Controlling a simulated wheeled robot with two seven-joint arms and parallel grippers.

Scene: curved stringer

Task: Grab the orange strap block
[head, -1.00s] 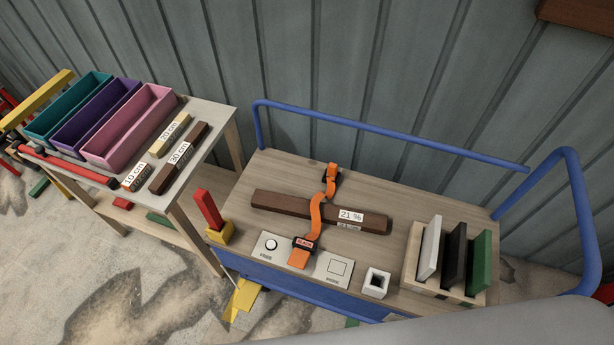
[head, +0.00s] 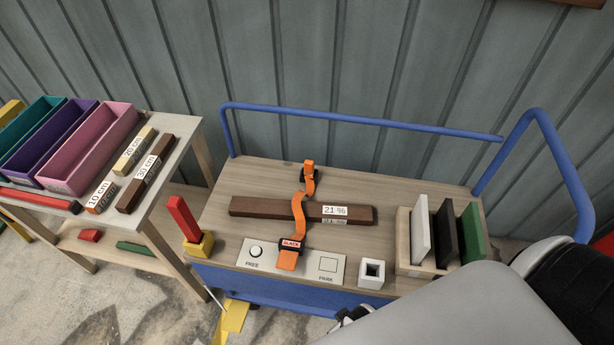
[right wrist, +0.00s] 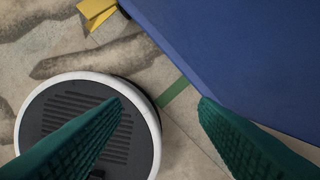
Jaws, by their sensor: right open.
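The orange strap (head: 299,211) runs over a dark brown wooden bar (head: 258,208) on the cart top, with the bar labelled 21 %. Its near end carries a block with a red label reading SLACK (head: 290,244), between the FREE and PARK marks on a pale plate. My right arm shows at lower right in the head view. My left gripper is not in view.
A blue rail (head: 360,121) borders the cart's back. A white square holder (head: 371,273) and a rack with white, black and green panels (head: 446,232) stand at right. A red bar in a yellow block (head: 185,218) stands at left. A side table holds coloured bins (head: 92,150).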

